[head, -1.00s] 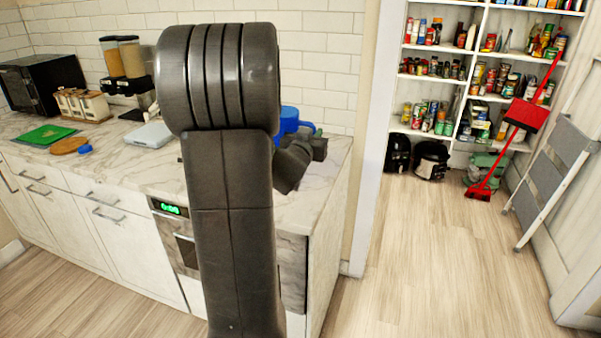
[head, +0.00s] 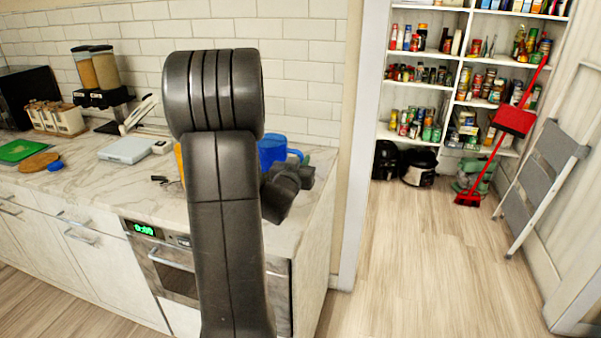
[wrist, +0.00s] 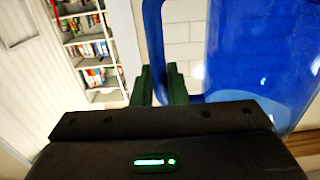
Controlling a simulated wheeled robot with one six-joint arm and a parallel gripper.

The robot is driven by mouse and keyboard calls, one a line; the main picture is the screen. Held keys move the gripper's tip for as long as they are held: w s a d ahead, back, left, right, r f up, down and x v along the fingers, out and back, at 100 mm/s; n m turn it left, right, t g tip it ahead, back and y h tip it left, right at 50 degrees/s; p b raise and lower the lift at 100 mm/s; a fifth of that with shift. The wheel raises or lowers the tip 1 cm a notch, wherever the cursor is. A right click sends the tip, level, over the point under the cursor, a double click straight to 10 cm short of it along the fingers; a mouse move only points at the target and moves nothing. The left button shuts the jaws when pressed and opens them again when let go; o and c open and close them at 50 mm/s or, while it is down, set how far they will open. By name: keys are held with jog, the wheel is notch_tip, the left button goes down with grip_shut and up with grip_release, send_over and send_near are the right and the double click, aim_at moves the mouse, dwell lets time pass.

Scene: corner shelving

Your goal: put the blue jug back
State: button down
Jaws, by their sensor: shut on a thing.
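The blue jug (head: 272,150) shows in the head view just right of my arm, above or at the right end of the marble counter. I cannot tell whether its base touches the counter. In the wrist view the translucent blue jug (wrist: 262,50) fills the right side, and its handle loop (wrist: 153,40) comes down by the fingers. My gripper (wrist: 160,85) is shut on the jug at its handle. In the head view my wrist hides part of the jug, and the fingertips are hard to make out.
The marble counter (head: 110,182) holds a white scale (head: 126,149), a green board (head: 20,150) and two dispensers (head: 97,70) further left. An orange thing (head: 179,165) is mostly hidden behind my arm. Right are pantry shelves (head: 425,85), a red broom (head: 513,120) and a step ladder (head: 540,180).

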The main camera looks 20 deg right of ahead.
jog(key=shift+f, duration=1.5)
jog(key=shift+f, duration=0.1)
jog(key=c, duration=1.4)
grip_release()
jog(key=shift+c, duration=0.2)
jog(key=shift+s+a, duration=0.15)
jog(key=b+v, duration=0.2)
jog(key=v, duration=0.9)
jog(key=shift+s+a, duration=0.2)
jog(key=shift+s, duration=0.05)
